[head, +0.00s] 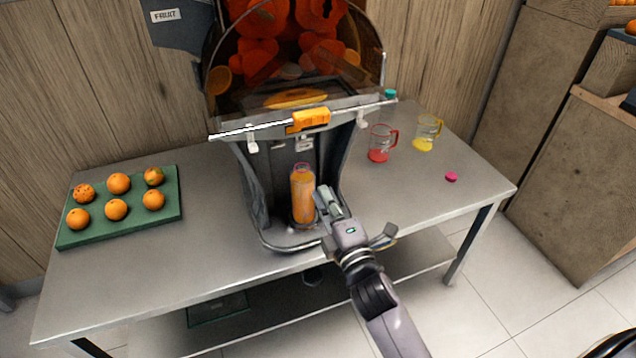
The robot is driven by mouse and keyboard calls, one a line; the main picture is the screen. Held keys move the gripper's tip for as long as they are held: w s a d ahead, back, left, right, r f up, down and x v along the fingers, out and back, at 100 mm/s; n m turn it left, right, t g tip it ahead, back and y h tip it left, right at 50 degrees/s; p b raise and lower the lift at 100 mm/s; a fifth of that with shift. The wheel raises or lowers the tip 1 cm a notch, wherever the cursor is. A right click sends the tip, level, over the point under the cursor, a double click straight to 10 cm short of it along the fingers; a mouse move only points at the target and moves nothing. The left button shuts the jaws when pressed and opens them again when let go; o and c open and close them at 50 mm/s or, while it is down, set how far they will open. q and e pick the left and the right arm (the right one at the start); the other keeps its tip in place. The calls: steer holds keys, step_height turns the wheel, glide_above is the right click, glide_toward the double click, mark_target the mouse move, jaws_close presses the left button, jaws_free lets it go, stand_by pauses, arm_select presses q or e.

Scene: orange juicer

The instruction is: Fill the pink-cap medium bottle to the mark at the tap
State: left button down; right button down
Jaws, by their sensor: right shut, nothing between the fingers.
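An orange juicer (352,165) stands on a steel table with a clear domed front. A bottle (302,200) filled with orange juice stands upright in the juicer's bay, below the orange tap part (309,120). Its neck shows a pinkish ring and no cap. A pink cap (451,177) lies on the table at the right. My right gripper (325,203) is shut and empty, just right of the bottle's lower part; I cannot tell whether it touches the bottle. The exact juice level against a mark is too small to read. My left gripper is not in view.
A green tray (70,238) with several oranges lies at the left of the table (215,235). A red cup (379,145) and a yellow cup (425,135) stand right of the juicer, near a teal cap (390,94). The table's front right is mostly clear. Wooden crates (555,170) stand at the right.

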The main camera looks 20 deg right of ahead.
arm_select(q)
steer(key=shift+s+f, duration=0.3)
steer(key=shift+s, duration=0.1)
arm_select(e)
steer(key=s, duration=0.2)
steer(key=shift+s+f, duration=0.25)
steer(key=shift+s, duration=0.1)
